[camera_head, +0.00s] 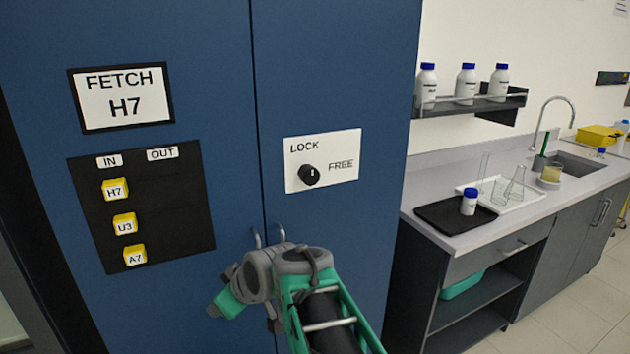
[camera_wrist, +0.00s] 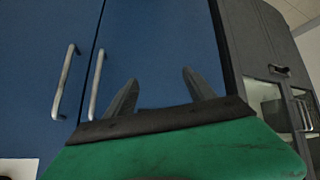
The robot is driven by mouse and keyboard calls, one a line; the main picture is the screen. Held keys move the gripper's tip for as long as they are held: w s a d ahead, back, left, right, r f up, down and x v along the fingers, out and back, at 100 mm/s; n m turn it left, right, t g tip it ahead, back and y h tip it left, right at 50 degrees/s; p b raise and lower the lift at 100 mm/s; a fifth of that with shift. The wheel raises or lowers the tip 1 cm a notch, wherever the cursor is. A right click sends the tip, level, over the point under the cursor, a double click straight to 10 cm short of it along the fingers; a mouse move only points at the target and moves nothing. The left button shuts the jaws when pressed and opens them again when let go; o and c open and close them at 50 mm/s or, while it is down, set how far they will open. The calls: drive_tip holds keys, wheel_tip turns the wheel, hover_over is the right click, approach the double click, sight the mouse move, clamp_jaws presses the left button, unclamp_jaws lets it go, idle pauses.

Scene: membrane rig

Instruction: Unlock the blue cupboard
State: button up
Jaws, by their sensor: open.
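The blue cupboard (camera_head: 350,60) has two doors that look closed, with a narrow seam between them. A white lock plate (camera_head: 346,176) on the right door reads LOCK at upper left and FREE at right. Its black round knob (camera_head: 308,175) has a white mark pointing roughly up. My gripper (camera_wrist: 156,76) is open and empty in the wrist view, its two dark fingers apart in front of the blue door. In the head view my gripper is below the lock plate, apart from the knob; its fingers are hard to make out there. The knob is not visible in the wrist view.
Two metal door handles (camera_wrist: 65,82) (camera_wrist: 96,86) flank the seam near my gripper. A FETCH H7 sign (camera_head: 121,98) and a black IN/OUT board (camera_head: 180,205) with yellow tags are on the left door. A counter (camera_head: 425,238) with trays and glassware stands right.

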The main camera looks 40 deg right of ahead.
drive_tip(key=w+d+r+t+h, duration=0.1)
drive_tip(key=w+d+r+t, duration=0.25)
drive_tip(key=d, duration=0.55)
drive_tip(key=n+t+h+b, duration=0.1)
drive_tip(key=n+t+h, duration=0.2)
drive_tip(key=t+h, duration=0.15)
approach(312, 178)
drive_tip(key=x, duration=0.3)
drive_tip(key=shift+t+y, duration=0.25)
drive_tip(key=shift+t, duration=0.05)
drive_tip(key=p+x, duration=0.2)
drive_tip(key=x, duration=0.5)
drive_tip(key=shift+d, duration=0.15)
drive_tip(key=shift+c, duration=0.2)
drive_tip(key=c, duration=1.3)
drive_tip(key=shift+f, duration=0.1)
